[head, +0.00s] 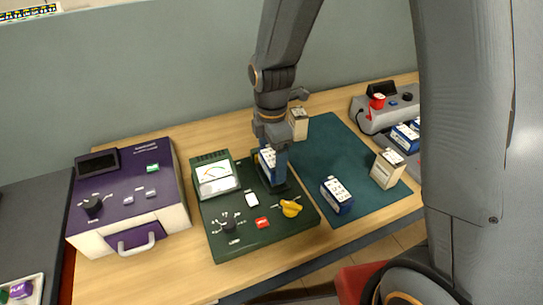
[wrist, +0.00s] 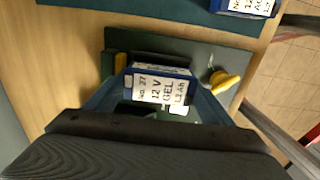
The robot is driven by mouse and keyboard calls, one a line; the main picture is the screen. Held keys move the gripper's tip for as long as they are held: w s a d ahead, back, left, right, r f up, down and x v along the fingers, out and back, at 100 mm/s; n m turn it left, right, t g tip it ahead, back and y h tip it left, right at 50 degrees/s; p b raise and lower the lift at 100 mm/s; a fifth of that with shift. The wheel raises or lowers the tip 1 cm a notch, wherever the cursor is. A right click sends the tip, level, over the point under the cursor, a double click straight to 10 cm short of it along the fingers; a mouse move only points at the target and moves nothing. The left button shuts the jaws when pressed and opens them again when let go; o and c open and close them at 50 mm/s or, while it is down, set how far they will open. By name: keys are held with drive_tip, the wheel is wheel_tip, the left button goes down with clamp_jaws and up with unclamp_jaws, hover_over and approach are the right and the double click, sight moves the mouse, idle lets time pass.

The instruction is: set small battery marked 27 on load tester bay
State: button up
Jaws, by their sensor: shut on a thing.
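My gripper (head: 271,150) points down over the green load tester (head: 245,240) and is shut on a small blue battery (head: 266,160). In the wrist view the held battery (wrist: 160,86) shows a white label reading No. 27, 12 V, GEL. It sits between the two fingers at the tester's bay, a dark recess (head: 273,187) right of the meter. I cannot tell whether its base touches the bay floor. The tester also carries a white analog meter (head: 214,177), a black knob (head: 229,224), a red switch (head: 262,223) and a yellow knob (head: 291,208).
A purple and cream device (head: 130,195) stands left of the tester. On the dark green mat (head: 330,150) are a blue battery (head: 336,194) and cream batteries (head: 387,168) (head: 298,122).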

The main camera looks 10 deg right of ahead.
sight(272, 157)
drive_tip(key=shift+f+b, duration=0.55)
drive_tip(key=shift+f, duration=0.4)
drive_tip(key=shift+f, duration=0.45)
idle(1.4)
drive_tip(key=o, duration=1.2)
drive_tip(key=shift+o, duration=0.2)
drive_tip(key=shift+r+p, duration=3.4)
drive_tip(key=shift+r, duration=0.75)
drive_tip(key=shift+r+p, duration=0.55)
drive_tip(key=shift+r, duration=0.8)
